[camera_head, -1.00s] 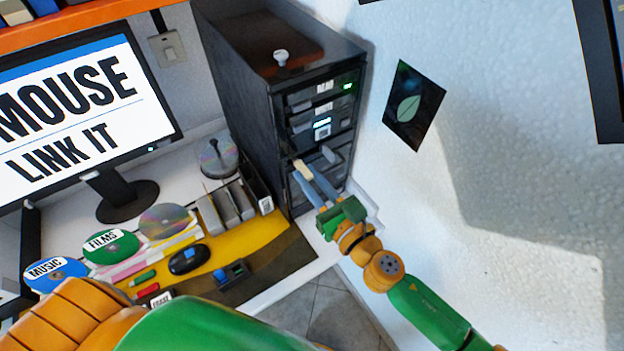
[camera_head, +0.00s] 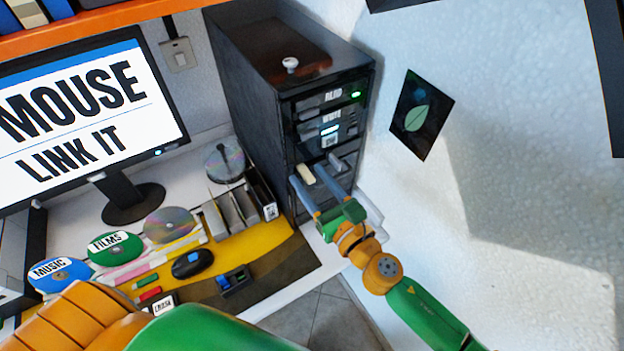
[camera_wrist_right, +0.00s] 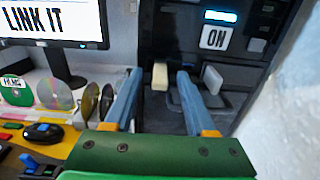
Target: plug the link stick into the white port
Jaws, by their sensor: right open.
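My right gripper (camera_head: 307,184) is open at the front of the dark tower (camera_head: 252,120). A cream block (camera_head: 306,173) lies at its fingertips. In the right wrist view the cream block (camera_wrist_right: 160,76) shows between the spread fingers (camera_wrist_right: 157,88); I cannot tell whether they touch it. A grey block (camera_wrist_right: 212,79) is right of the right finger. I cannot tell for certain which piece is the link stick or the white port. A blue-and-black mouse (camera_head: 192,263) and a small black holder with blue parts (camera_head: 233,280) are on the mat. My left gripper is out of view.
The monitor (camera_head: 85,105) reads "MOUSE LINK IT". Discs, including a green one (camera_head: 113,248), and a disc spindle (camera_head: 225,160) stand left of the tower. Green (camera_head: 146,280) and red (camera_head: 149,294) sticks lie on the mat. The wall (camera_head: 540,190) is to the right.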

